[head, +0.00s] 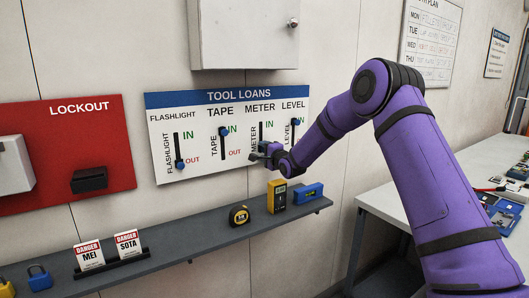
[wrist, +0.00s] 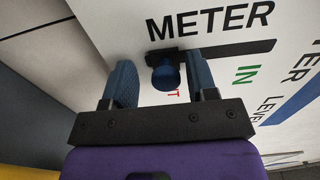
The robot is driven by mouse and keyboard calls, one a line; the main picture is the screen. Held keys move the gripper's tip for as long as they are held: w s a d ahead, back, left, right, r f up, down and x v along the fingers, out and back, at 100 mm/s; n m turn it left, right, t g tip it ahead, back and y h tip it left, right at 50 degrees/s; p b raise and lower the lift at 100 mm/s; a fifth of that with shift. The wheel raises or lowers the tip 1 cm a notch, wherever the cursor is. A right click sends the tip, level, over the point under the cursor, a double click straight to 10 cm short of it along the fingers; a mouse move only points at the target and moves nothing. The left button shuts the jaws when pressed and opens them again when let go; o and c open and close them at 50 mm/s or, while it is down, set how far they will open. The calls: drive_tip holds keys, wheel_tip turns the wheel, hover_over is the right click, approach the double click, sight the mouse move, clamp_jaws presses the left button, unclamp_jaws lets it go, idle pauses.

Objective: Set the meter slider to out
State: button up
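The meter slider's blue knob (wrist: 166,76) sits at the OUT end of its dark slot (wrist: 240,49) in the wrist view, beside the partly hidden red OUT lettering. The green IN is toward the other end. My gripper (wrist: 160,72) is open, with one blue finger on each side of the knob and a small gap showing on each side. In the head view my gripper (head: 264,152) is at the lower end of the meter slot (head: 261,131) on the tool loans board (head: 222,167) and hides the knob.
The flashlight slider (head: 180,165) is down at OUT; the tape (head: 224,131) and level (head: 296,122) sliders are up. Below, a shelf (head: 190,240) holds a tape measure (head: 239,215), a yellow meter (head: 277,196) and a blue level (head: 308,193). A cabinet (head: 240,35) hangs above.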

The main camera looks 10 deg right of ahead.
drive_tip(key=v, duration=1)
drive_tip(key=shift+s+d, duration=0.15)
drive_tip(key=shift+s, duration=0.25)
drive_tip(key=s+d+r+n+g+h, duration=0.1)
drive_tip(key=s+r+n+g+h, duration=0.2)
drive_tip(key=s, duration=0.5)
drive_tip(key=s+d+r+n+g+h, duration=0.1)
drive_tip(key=s+r+n, duration=0.1)
drive_tip(key=s+r, duration=0.45)
drive_tip(key=s+d+r+n+g+h, duration=0.1)
drive_tip(key=s+r+n+g+h, duration=0.2)
drive_tip(key=s, duration=0.5)
drive_tip(key=s+n+g+y, duration=0.1)
drive_tip(key=s+n+g, duration=0.4)
drive_tip(key=s, duration=2.5)
drive_tip(key=shift+d+f+n, duration=0.25)
drive_tip(key=shift+d+n, duration=0.15)
drive_tip(key=shift+n, duration=0.3)
